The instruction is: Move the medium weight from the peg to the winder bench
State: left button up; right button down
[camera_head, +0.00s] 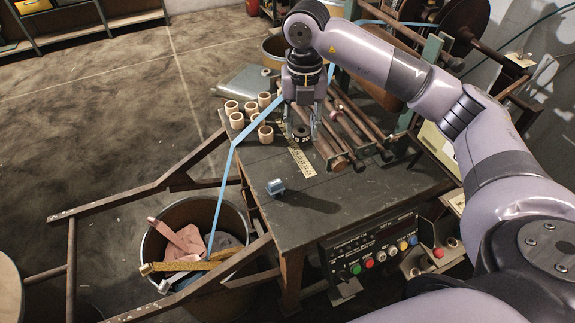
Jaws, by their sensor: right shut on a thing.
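My right gripper (301,122) points down over the dark wooden winder bench (345,203). It is shut on a small dark round weight (302,133), with one finger on each side of it. The weight is just above or on the bench top, beside a yellow ruled strip (299,156); I cannot tell whether it touches the surface. I cannot make out the peg. My left gripper is not in view.
Several pale tape cores (250,109) stand at the bench's back left. A blue tape (233,165) runs down to a scrap bin (197,213). Rollers (345,138) lie right of the weight.

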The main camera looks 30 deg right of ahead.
aim_at(299, 183)
notch_tip(299, 183, down, 17)
jog(key=p, duration=0.2)
jog(key=shift+p, duration=0.35)
jog(key=shift+f, duration=0.2)
jog(key=shift+f, duration=0.2)
jog(key=c, duration=1.2)
grip_release()
jog(key=shift+o, duration=0.2)
